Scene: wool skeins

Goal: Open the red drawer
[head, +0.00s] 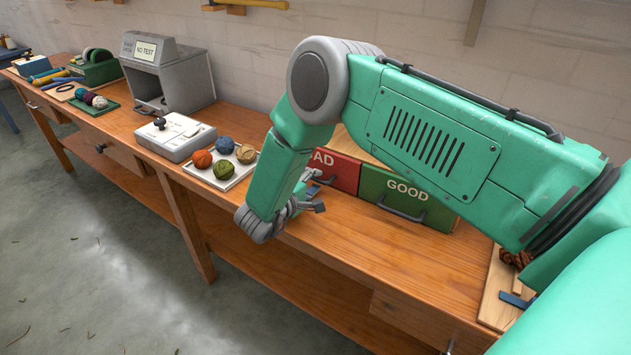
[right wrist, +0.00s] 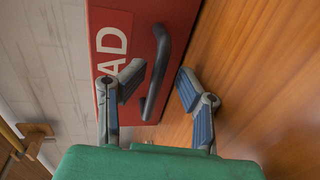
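The red drawer (head: 337,172) sits on the wooden bench beside the green drawer, its front lettered in white and partly hidden by my right arm. It also shows in the right wrist view (right wrist: 185,14), where its dark bar handle (right wrist: 163,62) runs along the front. The drawer looks closed. My right gripper (head: 313,190) is in front of the red drawer. In the right wrist view my right gripper (right wrist: 158,88) is open, with a finger on either side of the handle's line; I cannot tell whether either finger touches it. My left gripper is not in view.
The green drawer (head: 430,205) labelled GOOD stands right of the red one. A white tray (head: 232,183) with several yarn balls and a grey-white box (head: 175,137) lie to the left. A grey test booth (head: 190,82) stands behind. The bench front (head: 370,262) is bare.

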